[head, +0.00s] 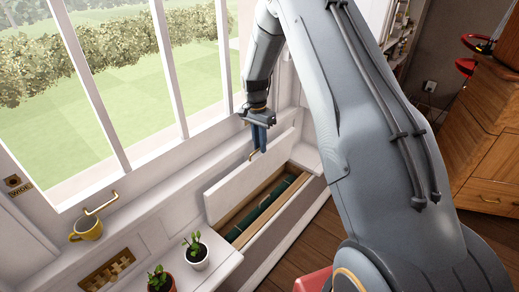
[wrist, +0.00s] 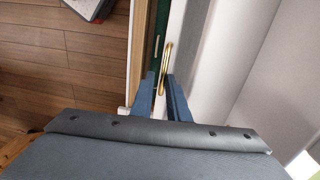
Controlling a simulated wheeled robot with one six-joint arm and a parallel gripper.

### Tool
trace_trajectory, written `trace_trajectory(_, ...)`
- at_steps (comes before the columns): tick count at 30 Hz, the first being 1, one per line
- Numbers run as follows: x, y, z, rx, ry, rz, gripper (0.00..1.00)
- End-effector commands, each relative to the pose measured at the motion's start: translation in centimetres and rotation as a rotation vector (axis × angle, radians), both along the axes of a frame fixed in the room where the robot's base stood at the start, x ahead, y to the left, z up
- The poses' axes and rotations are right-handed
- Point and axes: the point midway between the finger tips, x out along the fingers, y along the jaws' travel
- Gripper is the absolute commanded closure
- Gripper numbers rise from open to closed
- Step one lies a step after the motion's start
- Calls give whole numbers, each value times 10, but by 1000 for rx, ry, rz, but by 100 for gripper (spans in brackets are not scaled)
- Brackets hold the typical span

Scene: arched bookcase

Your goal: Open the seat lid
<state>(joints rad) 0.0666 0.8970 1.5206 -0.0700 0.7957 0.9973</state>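The seat lid (head: 240,180) is a long white panel by the window. It is raised on its long edge and stands steeply tilted, with the seat box (head: 262,238) below it uncovered. A green rolled thing (head: 262,212) lies inside the box. The lid's brass handle (head: 253,156) is near its upper edge, and it also shows in the wrist view (wrist: 167,68). My gripper (head: 258,143) is at the handle, its blue fingers pointing down. In the wrist view my fingers (wrist: 161,78) are apart, with the handle's near end between them. Whether they touch it is unclear.
Two potted plants (head: 195,250) stand at the front left of the seat. A wooden cabinet (head: 490,150) is at right. Wooden floor (head: 312,225) shows in front of the seat.

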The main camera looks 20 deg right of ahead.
Motion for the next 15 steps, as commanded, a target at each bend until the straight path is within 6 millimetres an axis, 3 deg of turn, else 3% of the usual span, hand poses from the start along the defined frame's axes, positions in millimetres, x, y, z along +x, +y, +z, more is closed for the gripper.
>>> trace_trajectory(6,3,8,39,1,-2,8,85)
trace_trajectory(15,2,8,60,2,2,5,85)
